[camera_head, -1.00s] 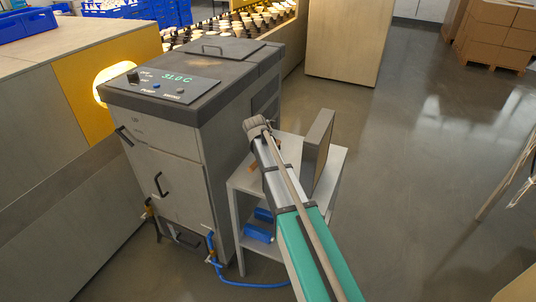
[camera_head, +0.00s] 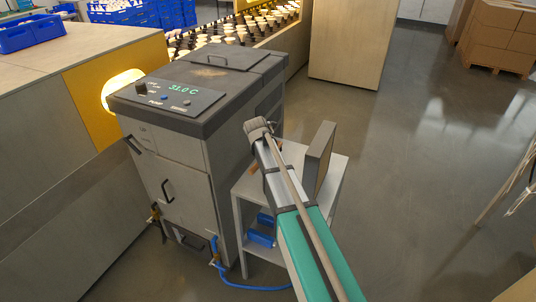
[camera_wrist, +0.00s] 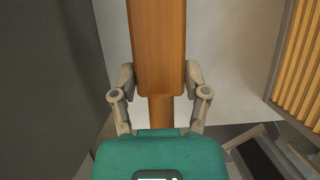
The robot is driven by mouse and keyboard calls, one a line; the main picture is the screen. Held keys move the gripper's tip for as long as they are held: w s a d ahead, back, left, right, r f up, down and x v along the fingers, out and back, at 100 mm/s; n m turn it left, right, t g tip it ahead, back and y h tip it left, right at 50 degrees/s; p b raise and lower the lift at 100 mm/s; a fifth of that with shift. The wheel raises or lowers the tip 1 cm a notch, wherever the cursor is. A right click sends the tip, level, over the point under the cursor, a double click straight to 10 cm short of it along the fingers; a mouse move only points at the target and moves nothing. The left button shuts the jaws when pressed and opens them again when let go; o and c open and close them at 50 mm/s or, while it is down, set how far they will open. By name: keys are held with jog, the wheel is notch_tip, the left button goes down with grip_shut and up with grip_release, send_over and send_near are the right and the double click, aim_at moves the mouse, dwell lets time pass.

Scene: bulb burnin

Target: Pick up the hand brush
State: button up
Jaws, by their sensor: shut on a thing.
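The hand brush (camera_wrist: 158,45) fills the top middle of the wrist view, with a plain brown wooden back and a narrower neck towards my palm. My gripper (camera_wrist: 160,80) has one finger on each side of it and is shut on it. The bristles are out of sight. In the head view, my arm hides the gripper, and a small brown piece, probably the brush (camera_head: 254,171), shows left of the arm over the small grey table (camera_head: 243,187). I cannot tell whether the brush touches the tabletop.
A grey cabinet machine (camera_head: 180,165) with a display stands close left of the table. An upright panel (camera_head: 320,158) stands on the table, right of my arm. Blue items (camera_head: 262,237) lie on the lower shelf. A blue hose (camera_head: 250,285) runs along the floor. Open floor lies right.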

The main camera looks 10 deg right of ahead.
aim_at(255, 170)
jog(key=r+p, duration=0.1)
jog(key=s+a+r+p, duration=0.1)
jog(key=s+r+p, duration=0.1)
jog(key=shift+s+a+r, duration=0.2)
jog(key=shift+s+r, duration=0.05)
jog(key=shift+r, duration=0.15)
jog(key=s+a+r+p, duration=0.1)
jog(key=s, duration=0.1)
jog(key=s+a+r+p, duration=0.1)
jog(key=s+a, duration=0.1)
jog(key=s+a+r+p, duration=0.1)
jog(key=s, duration=0.1)
jog(key=shift+s+a+r, duration=0.15)
jog(key=shift+s+r, duration=0.05)
jog(key=shift+s, duration=0.15)
jog(key=shift+s+a+r+p, duration=0.15)
jog(key=shift+s+a+p, duration=0.15)
jog(key=shift+s, duration=0.15)
jog(key=o, duration=0.7)
jog(key=c, duration=0.5)
jog(key=shift+s, duration=0.1)
